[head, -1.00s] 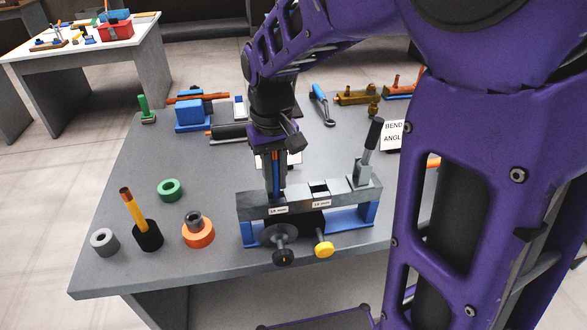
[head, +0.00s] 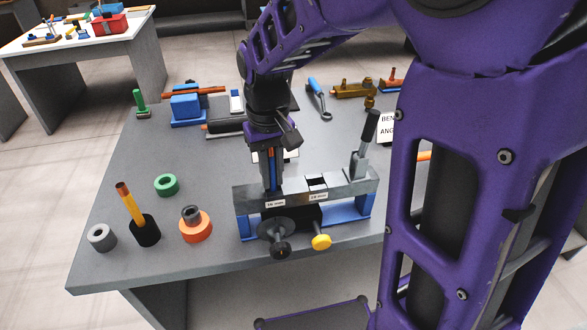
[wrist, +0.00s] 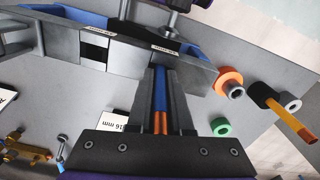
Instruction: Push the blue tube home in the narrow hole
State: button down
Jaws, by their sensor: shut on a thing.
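The tube expander (head: 246,197) stands at the table's front edge, a grey bar on blue supports with two labelled openings. My gripper (head: 272,186) points down over its left opening, shut on the blue tube (head: 272,168). In the wrist view the blue tube (wrist: 160,88) lies between the two fingers, with copper colour showing nearer the palm. Its lower end meets the bar (wrist: 195,72) at this opening. The fingers hide the opening, so I cannot tell how deep the tube sits. The right opening (wrist: 95,52) is dark and empty.
A lever (head: 368,135) rises at the bar's right end. A black knob (head: 280,250) and a yellow knob (head: 321,242) stick out in front. An orange ring (head: 195,229), a black cup (head: 145,230) with a tube and a green ring (head: 166,184) stand to the left.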

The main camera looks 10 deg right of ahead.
jog(key=shift+f, duration=0.25)
grip_release()
dwell(0.7)
